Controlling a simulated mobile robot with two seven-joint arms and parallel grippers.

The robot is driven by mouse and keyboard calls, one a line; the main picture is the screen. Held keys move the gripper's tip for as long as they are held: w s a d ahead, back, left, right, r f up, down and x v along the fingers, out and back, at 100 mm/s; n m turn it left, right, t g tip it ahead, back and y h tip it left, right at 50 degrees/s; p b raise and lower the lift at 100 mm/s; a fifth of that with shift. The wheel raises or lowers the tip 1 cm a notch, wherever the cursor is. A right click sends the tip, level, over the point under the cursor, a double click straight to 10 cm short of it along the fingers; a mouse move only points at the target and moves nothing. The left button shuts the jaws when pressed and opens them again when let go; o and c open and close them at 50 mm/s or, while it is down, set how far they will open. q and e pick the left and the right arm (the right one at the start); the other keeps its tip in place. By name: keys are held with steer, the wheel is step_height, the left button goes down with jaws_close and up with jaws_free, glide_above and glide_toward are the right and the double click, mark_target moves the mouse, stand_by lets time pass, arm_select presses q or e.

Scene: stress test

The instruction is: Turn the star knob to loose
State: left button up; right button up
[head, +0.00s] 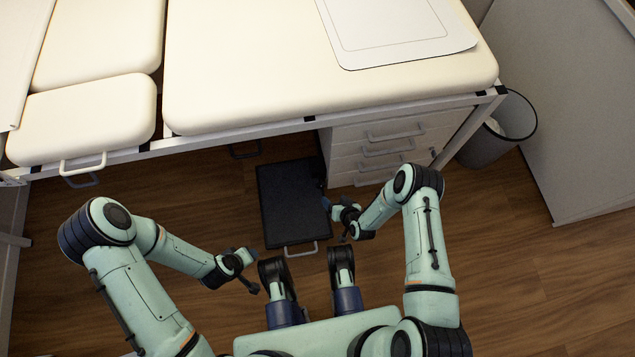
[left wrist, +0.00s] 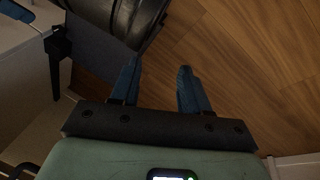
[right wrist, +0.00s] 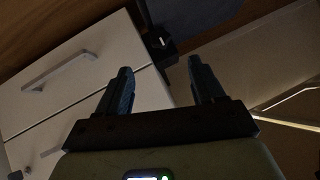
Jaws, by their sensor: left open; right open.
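I cannot make out the star knob or any loose mark with certainty in these views. In the right wrist view a dark block (right wrist: 160,45) with a small pale mark shows just beyond the fingers; it is too dark to name. My right gripper (right wrist: 160,67) is open and empty, low in front of the white drawers (right wrist: 75,85). In the head view it is small and partly hidden by its own wrist. My left gripper (left wrist: 158,66) is open and empty, with wood floor and a dark rounded thing beyond its fingers.
A padded cream couch (head: 300,75) on a metal frame spans the back, with a white sheet (head: 390,25) on it. The drawers (head: 375,135) stand under its right part. A dark tray-like panel (head: 290,200) lies low ahead. A bin (head: 490,145) stands right; floor at right is clear.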

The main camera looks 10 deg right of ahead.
mark_target(321, 187)
steer(key=b+x, duration=0.5)
steer(key=x, duration=0.7)
arm_select(q)
steer(key=s+a+f+g, duration=0.1)
steer(key=s+f+g, duration=0.3)
steer(key=s+f, duration=0.4)
steer(key=shift+s+a+n+b, duration=0.35)
steer(key=shift+s+n+b, duration=0.05)
steer(key=shift+s, duration=1.55)
arm_select(e)
steer(key=shift+w+a+f, duration=0.15)
steer(key=shift+w+f, duration=0.15)
steer(key=shift+w, duration=0.2)
arm_select(q)
steer(key=shift+f, duration=0.1)
arm_select(e)
steer(key=c, duration=1.1)
